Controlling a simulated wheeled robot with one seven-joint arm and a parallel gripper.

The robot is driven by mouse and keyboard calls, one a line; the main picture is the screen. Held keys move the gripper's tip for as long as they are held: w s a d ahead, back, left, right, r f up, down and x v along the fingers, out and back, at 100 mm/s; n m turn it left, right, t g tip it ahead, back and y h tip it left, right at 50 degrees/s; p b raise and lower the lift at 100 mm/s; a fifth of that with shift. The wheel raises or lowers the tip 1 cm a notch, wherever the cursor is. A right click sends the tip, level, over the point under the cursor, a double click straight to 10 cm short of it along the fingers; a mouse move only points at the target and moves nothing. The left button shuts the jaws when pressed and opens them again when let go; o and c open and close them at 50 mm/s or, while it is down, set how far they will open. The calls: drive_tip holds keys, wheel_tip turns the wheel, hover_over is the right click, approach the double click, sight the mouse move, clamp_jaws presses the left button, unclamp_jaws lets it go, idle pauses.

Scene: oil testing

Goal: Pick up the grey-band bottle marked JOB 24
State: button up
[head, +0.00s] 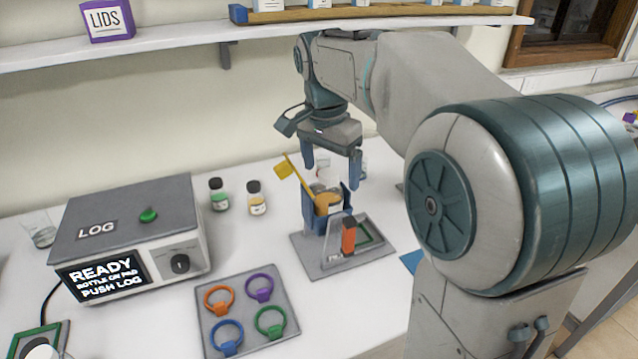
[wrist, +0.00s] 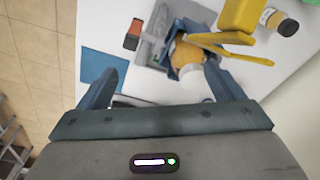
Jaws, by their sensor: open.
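I cannot make out a grey band or the words JOB 24 on any bottle. Two small dark-capped bottles stand on the bench in the head view, one with green contents (head: 219,195) and one with amber contents (head: 256,200). A blue holder (head: 312,213) with an amber-coloured item (head: 328,203) in it stands on a grey base; the item also shows in the wrist view (wrist: 187,53). My gripper (head: 331,176) is open, pointing down above and behind the holder. In the wrist view its fingers (wrist: 161,72) are apart, with nothing held. Clear glassware behind the fingers is partly hidden.
A grey LOG box (head: 135,225) reads READY. A tray (head: 205,318) of coloured rings lies in front. A shelf (head: 180,40) runs above.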

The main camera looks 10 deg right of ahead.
sight(327, 187)
drive_tip(key=w+r+m, duration=0.1)
drive_tip(key=w, duration=0.1)
drive_tip(key=w+m, duration=0.2)
drive_tip(key=w, duration=0.1)
drive_tip(key=w+r+m, duration=0.1)
drive_tip(key=w+m, duration=0.1)
drive_tip(key=shift+w+a+r+g, duration=0.15)
drive_tip(key=shift+a+r+g, duration=0.1)
drive_tip(key=shift+r+g, duration=0.1)
drive_tip(key=shift+w, duration=0.15)
drive_tip(key=f, duration=0.5)
drive_tip(key=d+f, duration=0.1)
drive_tip(key=f, duration=0.2)
drive_tip(key=shift+f, duration=0.15)
drive_tip(key=shift+d+f+p, duration=0.2)
drive_tip(key=shift+f, duration=1.1)
drive_tip(key=shift+d+f+p, duration=0.2)
drive_tip(key=shift+f, duration=1.1)
drive_tip(key=c, duration=1.3)
drive_tip(key=shift+c, duration=1)
drive_tip(key=shift+r, duration=0.15)
